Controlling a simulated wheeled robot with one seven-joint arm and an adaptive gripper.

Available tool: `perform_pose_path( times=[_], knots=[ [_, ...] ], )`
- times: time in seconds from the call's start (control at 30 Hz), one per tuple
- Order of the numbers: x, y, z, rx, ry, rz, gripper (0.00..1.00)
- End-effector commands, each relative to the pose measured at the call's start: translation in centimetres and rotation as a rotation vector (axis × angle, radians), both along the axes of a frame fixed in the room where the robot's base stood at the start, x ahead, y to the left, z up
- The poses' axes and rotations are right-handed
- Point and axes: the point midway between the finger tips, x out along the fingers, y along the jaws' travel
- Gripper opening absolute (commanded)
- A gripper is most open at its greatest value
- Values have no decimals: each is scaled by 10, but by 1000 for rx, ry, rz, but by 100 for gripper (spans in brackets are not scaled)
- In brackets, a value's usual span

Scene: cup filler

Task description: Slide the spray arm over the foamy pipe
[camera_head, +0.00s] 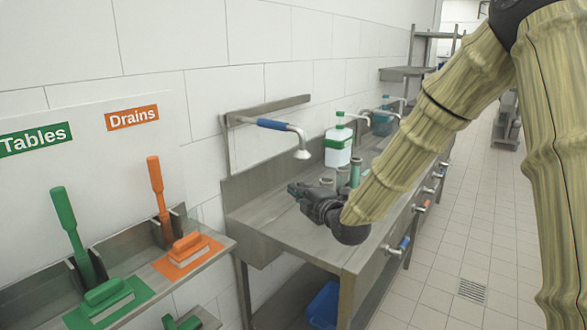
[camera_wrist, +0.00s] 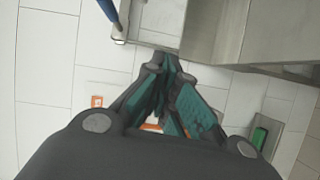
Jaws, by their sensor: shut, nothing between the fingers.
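The spray arm (camera_head: 273,125) has a blue sleeve and a pale spray head that hangs down at its right end. It is mounted on the wall bracket above the steel counter. Part of a blue-sleeved pipe, apparently the same arm, shows at the top of the wrist view (camera_wrist: 108,9). My gripper (camera_head: 294,189) is over the counter, below the spray head and apart from it. It is shut and empty, its fingertips together in the wrist view (camera_wrist: 166,60). Short upright cylinders (camera_head: 342,177) stand just behind my gripper; I cannot make out foam on any pipe.
A white and green bottle (camera_head: 338,146) stands on the steel counter (camera_head: 262,212) behind the cylinders. More taps line the wall farther back. At left, a shelf (camera_head: 132,272) holds green and orange brushes. Tiled floor (camera_head: 448,250) is open at right.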

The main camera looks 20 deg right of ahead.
Motion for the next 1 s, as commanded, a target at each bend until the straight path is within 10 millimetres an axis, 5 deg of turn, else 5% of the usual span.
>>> perform_pose_path(
  times=[0.2,1.0],
  knots=[
    [8,-3,32,-60,-76,5,0],
    [103,18,33,-59,-74,4,0]
  ],
)
